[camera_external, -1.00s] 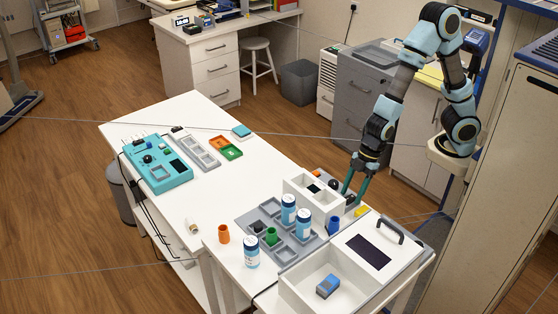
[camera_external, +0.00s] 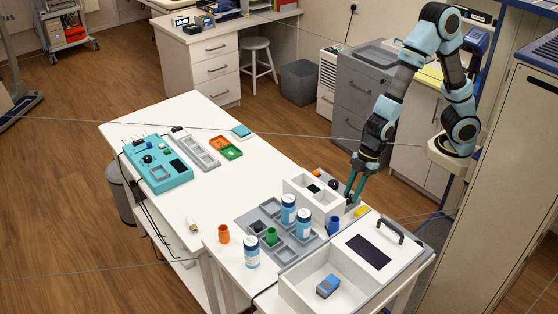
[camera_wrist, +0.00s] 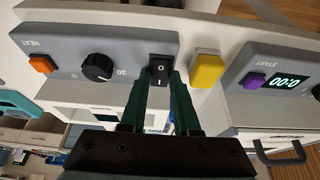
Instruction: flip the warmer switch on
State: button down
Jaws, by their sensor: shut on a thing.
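The warmer switch (camera_wrist: 161,66) is a black rocker marked I and O. It sits at the right end of the grey HEAT panel (camera_wrist: 68,48) in the wrist view. My gripper (camera_wrist: 161,82) has its two green fingers on either side of the rocker, shut on it. In the external view my gripper (camera_external: 355,192) points down at the back right of the white warmer box (camera_external: 298,200) and hides the switch there. I cannot tell which way the rocker is set.
The HEAT panel also has a black knob (camera_wrist: 97,67) and an orange button (camera_wrist: 42,63). A yellow block (camera_wrist: 207,70) is close right of the switch, before a START panel with a purple button (camera_wrist: 252,80). Bottles (camera_external: 288,210) stand in front of the box.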

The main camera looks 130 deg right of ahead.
jog(key=shift+w+r+g+p, duration=0.2)
jog(key=shift+w+g+p, duration=0.15)
jog(key=shift+g+p, duration=0.5)
jog(key=shift+w+f+g+p, duration=0.1)
jog(key=shift+g+p, duration=0.35)
jog(key=shift+g, duration=0.3)
jog(key=c, duration=0.6)
grip_release()
jog(key=shift+c, duration=0.2)
notch_tip(320, 180, up, 11)
jog(key=s+b, duration=0.1)
jog(key=shift+f, duration=0.15)
